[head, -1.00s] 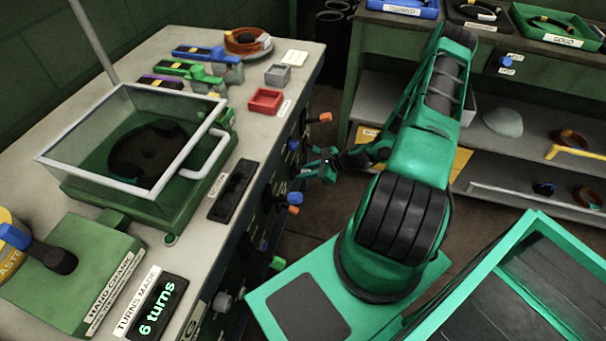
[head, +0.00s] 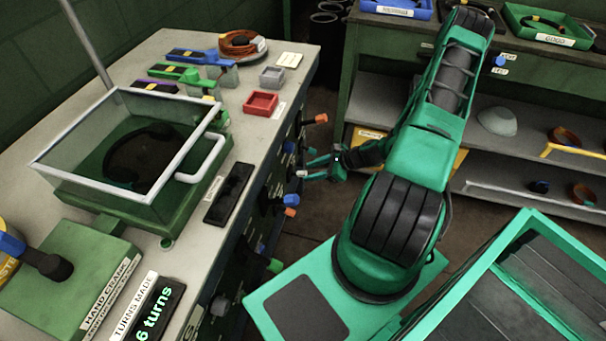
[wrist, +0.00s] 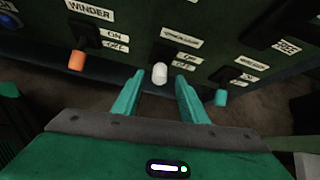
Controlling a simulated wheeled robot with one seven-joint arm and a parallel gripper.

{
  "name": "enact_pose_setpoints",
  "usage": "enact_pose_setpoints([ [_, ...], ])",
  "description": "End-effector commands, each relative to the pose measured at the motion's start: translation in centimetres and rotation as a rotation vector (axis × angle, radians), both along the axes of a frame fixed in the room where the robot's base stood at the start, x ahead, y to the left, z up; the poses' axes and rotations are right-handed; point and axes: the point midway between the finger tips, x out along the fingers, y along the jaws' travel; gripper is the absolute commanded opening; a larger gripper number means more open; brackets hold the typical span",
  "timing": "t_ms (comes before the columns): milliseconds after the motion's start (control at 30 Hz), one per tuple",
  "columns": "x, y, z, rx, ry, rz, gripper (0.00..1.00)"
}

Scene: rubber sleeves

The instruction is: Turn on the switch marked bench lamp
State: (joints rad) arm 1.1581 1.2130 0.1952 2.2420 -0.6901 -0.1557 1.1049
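In the wrist view, a switch lever with a white knob (wrist: 159,74) hangs below its ON/OFF plate on the dark green panel. The label above it is too blurred to read, so I cannot tell from the label whether it is the bench lamp. My gripper (wrist: 158,88) is open, one teal finger on each side of the white knob with visible gaps. In the head view, my gripper (head: 318,166) is at the bench's front panel, its fingertips close to the small white knob (head: 301,173).
An orange-knobbed lever (wrist: 77,60) marked WINDER hangs left of my fingers; a teal-knobbed lever (wrist: 221,97) hangs close to the right finger. The bench (head: 240,143) carries a clear-lidded box and trays. Open floor lies between the bench and the shelves (head: 520,165).

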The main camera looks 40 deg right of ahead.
Motion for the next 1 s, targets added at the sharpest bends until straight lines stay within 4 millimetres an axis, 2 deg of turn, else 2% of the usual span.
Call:
enact_pose_setpoints([
  [100,-1.3,-1.0,1.4,-0.002,-0.001,-0.001,0.39],
  [333,-2.8,-1.9,2.9,0.0,0.001,0.001,0.39],
  [1000,-3.0,-2.0,3.1,0.001,0.001,0.001,0.39],
])
